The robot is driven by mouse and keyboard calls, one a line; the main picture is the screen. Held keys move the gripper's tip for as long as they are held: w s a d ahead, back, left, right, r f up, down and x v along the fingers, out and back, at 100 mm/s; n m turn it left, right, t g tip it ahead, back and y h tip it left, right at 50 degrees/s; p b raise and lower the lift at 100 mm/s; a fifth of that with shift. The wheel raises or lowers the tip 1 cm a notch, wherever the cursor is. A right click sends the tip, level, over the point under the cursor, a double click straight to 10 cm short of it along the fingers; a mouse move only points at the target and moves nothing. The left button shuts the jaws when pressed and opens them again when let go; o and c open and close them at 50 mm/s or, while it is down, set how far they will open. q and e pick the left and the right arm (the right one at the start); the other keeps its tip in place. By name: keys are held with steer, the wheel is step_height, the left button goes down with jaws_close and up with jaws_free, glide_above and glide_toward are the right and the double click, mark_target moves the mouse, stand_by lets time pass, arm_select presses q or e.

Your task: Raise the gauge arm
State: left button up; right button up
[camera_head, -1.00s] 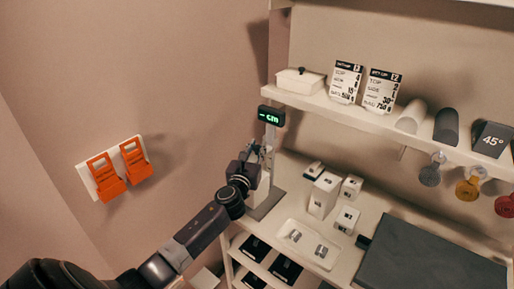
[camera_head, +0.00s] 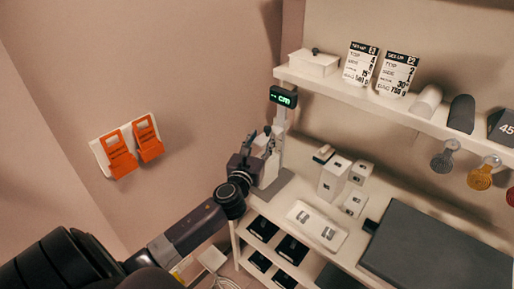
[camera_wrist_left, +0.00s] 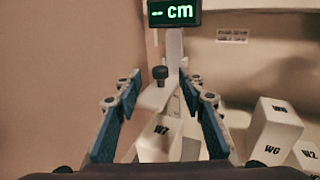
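The height gauge stands at the left end of the shelf unit, its lit display (camera_head: 283,97) on top of a pale post. In the left wrist view the display (camera_wrist_left: 174,12) reads "-- cm". Below it the pale gauge arm (camera_wrist_left: 153,101) carries a black knob (camera_wrist_left: 160,74). My left gripper (camera_head: 268,137) is at the gauge, in front of its post. In the left wrist view my left gripper (camera_wrist_left: 160,84) is open, with the knob appearing between its blue-padded fingers. I see no contact with it. My right gripper is not in view.
Small white weight boxes (camera_head: 334,178) stand right of the gauge, beside a white tray (camera_head: 299,213) and a dark grey slab (camera_head: 437,250). An upper shelf (camera_head: 350,93) holds a lidded box (camera_head: 313,64) and cards. Orange clips (camera_head: 120,153) hang on the left wall.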

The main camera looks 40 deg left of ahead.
arm_select(q)
steer(key=shift+v, duration=2.6)
